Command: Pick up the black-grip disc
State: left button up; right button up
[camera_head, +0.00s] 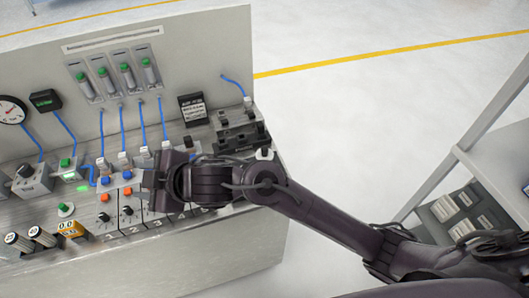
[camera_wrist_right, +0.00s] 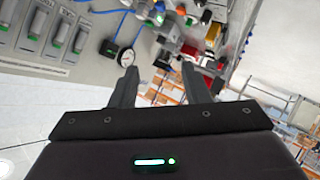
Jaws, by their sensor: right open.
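Small pieces with black grips (camera_head: 104,217) stand at the front of the grey panel's work surface, behind the numbered slots. A second dark-topped piece (camera_head: 127,210) is just right of the first. They are too small to tell which is the disc. My right gripper (camera_head: 150,190) reaches in from the right and hangs over the panel, right of these pieces. Its two fingers are apart in the right wrist view (camera_wrist_right: 160,78), with nothing held between them. My right arm hides part of the panel's middle. My left gripper is not in view.
A green-topped disc (camera_head: 65,210) lies further left. Orange-topped pieces (camera_head: 103,197) stand behind the black ones. A shelf (camera_head: 495,150) stands right.

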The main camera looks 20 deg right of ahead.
jog(key=s+a+n+g+y, duration=0.1)
jog(key=s+a+n+g, duration=0.1)
jog(key=a+n+g, duration=0.3)
jog(key=n+g+h, duration=0.3)
jog(key=h, duration=0.8)
send_over(265, 148)
jog(key=shift+s+a+r, duration=0.15)
jog(key=shift+a+r, duration=0.2)
jog(key=shift+r, duration=0.1)
jog(key=shift+f, duration=0.9)
jog(key=f+p, duration=0.1)
jog(key=f, duration=0.2)
jog(key=f+p, duration=0.1)
jog(key=f, duration=0.1)
jog(key=shift+d+p, duration=0.3)
jog(key=shift+d, duration=0.05)
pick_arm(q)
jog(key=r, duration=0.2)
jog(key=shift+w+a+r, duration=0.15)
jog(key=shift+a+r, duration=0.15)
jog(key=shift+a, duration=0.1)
pick_arm(e)
jog(key=shift+f, duration=0.4)
jog(key=shift+c, duration=0.3)
grip_shut()
